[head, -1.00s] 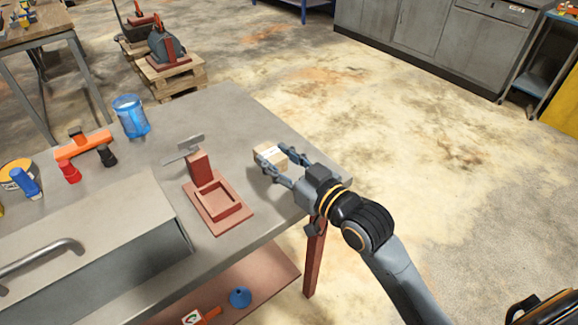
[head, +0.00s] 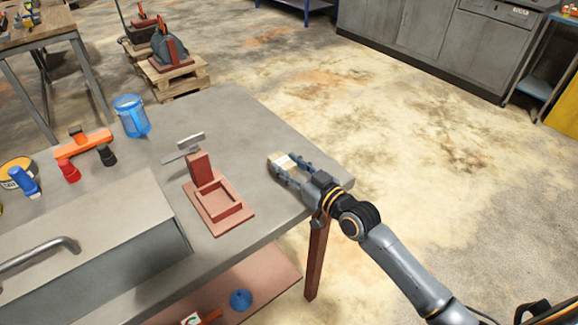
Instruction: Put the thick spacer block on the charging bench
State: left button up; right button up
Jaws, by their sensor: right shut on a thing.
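The thick spacer block (head: 281,164) is a small light tan block with a pale label, near the right edge of the grey workbench (head: 235,110). My right gripper (head: 285,169) is shut on it. The fingers cover part of its near side. I cannot tell whether the block touches the bench top or is held just above it. My left gripper is not in view. I cannot tell which surface is the charging bench.
A red-brown fixture (head: 219,205) with a square recess stands left of the gripper. A blue jug (head: 130,116), an orange tool (head: 84,145) and a grey metal box (head: 90,235) are further left. Grey cabinets (head: 430,45) stand across open floor.

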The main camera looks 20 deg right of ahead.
jog(key=o, duration=0.8)
jog(key=shift+f, duration=0.2)
jog(key=shift+c, duration=0.2)
jog(key=o, duration=0.4)
jog(key=shift+o, duration=0.2)
jog(key=shift+r, duration=0.1)
jog(key=shift+s+r, duration=0.1)
jog(key=shift+r, duration=0.05)
jog(key=v, duration=1.2)
jog(key=shift+b, duration=0.3)
